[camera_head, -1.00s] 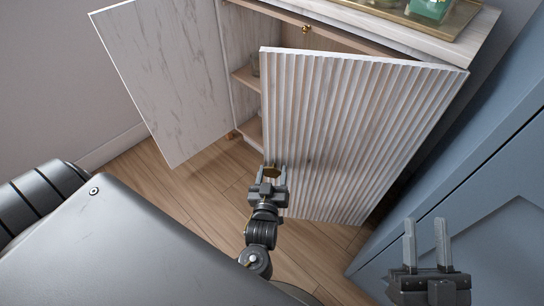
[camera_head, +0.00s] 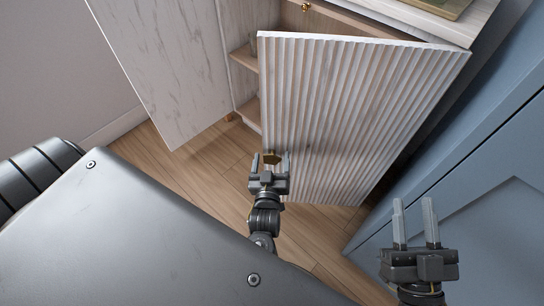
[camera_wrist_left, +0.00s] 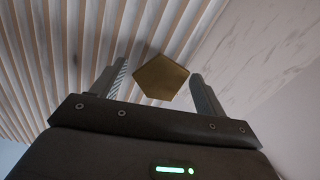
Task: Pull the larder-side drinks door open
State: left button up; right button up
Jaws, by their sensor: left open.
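The larder-side drinks door (camera_head: 345,120) is a fluted pale wood panel, standing partly open on the right of the cabinet. Its brass knob (camera_head: 271,158) is low near the left edge; in the left wrist view the knob (camera_wrist_left: 161,78) is a flat brass polygon. My left gripper (camera_head: 270,162) is open, with its fingers on either side of the knob and gaps showing between. My right gripper (camera_head: 415,222) is open and empty, in front of the blue cabinet panel.
The other cabinet door (camera_head: 165,65) stands wide open at left, its marbled inner face showing. Cabinet shelves (camera_head: 246,58) show between the doors. A blue panelled unit (camera_head: 470,190) is close on the right. Wood floor (camera_head: 195,180) is clear below.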

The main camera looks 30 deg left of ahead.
pick_arm(q)
jog(key=shift+s+d, duration=0.1)
jog(key=shift+s, duration=0.1)
jog(key=p+v, duration=0.1)
jog(key=v, duration=0.9)
jog(key=shift+s, duration=0.2)
pick_arm(e)
jog(key=f+g+h, duration=0.1)
jog(key=w+f+g+h, duration=0.1)
jog(key=f, duration=0.1)
jog(key=shift+d+f, duration=0.2)
jog(key=shift+f, duration=0.1)
pick_arm(q)
jog(key=shift+d, duration=0.1)
jog(key=shift+c, duration=0.3)
